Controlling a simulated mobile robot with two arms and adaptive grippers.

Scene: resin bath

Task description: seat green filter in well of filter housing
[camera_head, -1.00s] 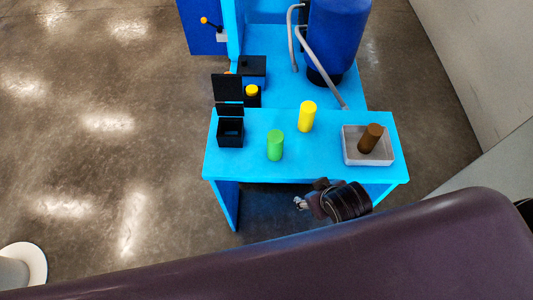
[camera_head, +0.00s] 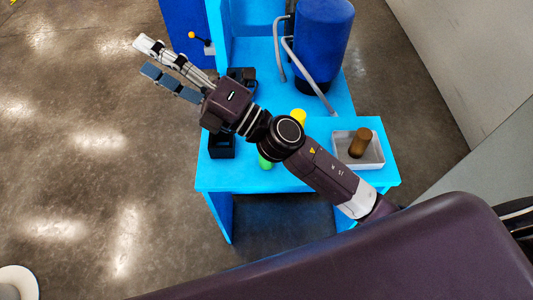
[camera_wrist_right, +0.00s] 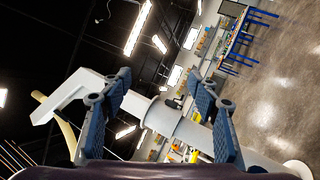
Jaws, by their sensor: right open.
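The green filter (camera_head: 264,161) stands on the blue table and is mostly hidden behind my right arm; only a small part shows. The black box that looks like the filter housing (camera_head: 221,147) is at the table's left end, its upper part and well covered by my arm. My right gripper (camera_head: 146,58) is open and empty, past the table's left edge over the floor, up and left of the filter and box. In the right wrist view my right gripper (camera_wrist_right: 160,103) shows two separated fingers with nothing held between them. My left gripper is not in view.
A yellow cylinder (camera_head: 299,116) is partly hidden behind my arm. A blue tank (camera_head: 322,45) with grey pipes (camera_head: 305,72) stands behind.

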